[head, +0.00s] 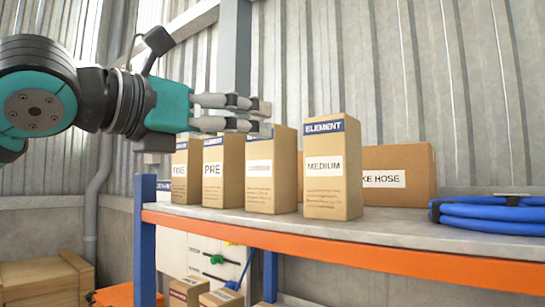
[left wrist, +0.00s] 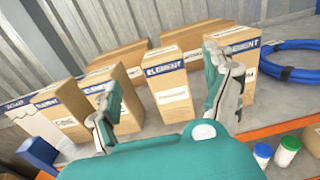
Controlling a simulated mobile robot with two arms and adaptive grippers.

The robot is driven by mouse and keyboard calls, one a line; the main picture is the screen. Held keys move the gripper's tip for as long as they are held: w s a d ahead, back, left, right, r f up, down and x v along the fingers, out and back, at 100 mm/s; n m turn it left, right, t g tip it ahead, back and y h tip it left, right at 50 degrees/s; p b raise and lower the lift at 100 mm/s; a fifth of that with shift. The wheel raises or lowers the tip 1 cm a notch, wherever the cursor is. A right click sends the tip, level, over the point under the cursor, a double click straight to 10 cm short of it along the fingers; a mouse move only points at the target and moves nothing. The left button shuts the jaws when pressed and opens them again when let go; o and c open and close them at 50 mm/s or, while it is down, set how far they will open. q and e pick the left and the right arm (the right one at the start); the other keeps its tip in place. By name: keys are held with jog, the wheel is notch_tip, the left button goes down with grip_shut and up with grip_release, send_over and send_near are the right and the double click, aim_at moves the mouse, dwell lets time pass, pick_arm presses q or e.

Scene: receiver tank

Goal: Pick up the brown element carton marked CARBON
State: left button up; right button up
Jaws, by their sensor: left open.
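Several brown element cartons with blue top bands stand in a row on the shelf. One is marked MEDIUM (head: 332,168), one PRE (head: 222,172), and one at the left seems to read FINE (head: 186,172). The carton between PRE and MEDIUM (head: 271,172) has a white label too small to read; I cannot confirm CARBON on it. My left gripper (head: 264,116) is open and empty, above and in front of that carton's top. In the left wrist view this unlabelled-looking carton (left wrist: 172,98) stands between the open fingers (left wrist: 163,78). My right gripper is not in view.
A HOSE box (head: 398,174) stands behind the row. A coiled blue hose (head: 490,212) lies at the right. The shelf's orange front beam (head: 370,257) and blue post (head: 145,235) bound it. Two small bottles (left wrist: 288,150) show at the lower right in the wrist view.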

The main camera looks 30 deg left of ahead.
aim_at(273, 131)
pick_arm(q)
jog(key=w+p, duration=0.1)
jog(key=w, duration=0.1)
jog(key=w+p, duration=0.1)
jog(key=w, duration=0.2)
jog(key=w+d+p, duration=0.1)
jog(key=w+p, duration=0.1)
jog(key=w, duration=0.1)
jog(key=shift+w+d+r, duration=0.1)
jog(key=shift+r, duration=0.1)
jog(key=shift+w+f, duration=0.1)
jog(key=shift+w, duration=0.25)
jog(key=shift+s, duration=0.25)
jog(key=shift+c, duration=1.5)
jog(key=shift+w, duration=0.1)
jog(key=c, duration=0.9)
grip_shut()
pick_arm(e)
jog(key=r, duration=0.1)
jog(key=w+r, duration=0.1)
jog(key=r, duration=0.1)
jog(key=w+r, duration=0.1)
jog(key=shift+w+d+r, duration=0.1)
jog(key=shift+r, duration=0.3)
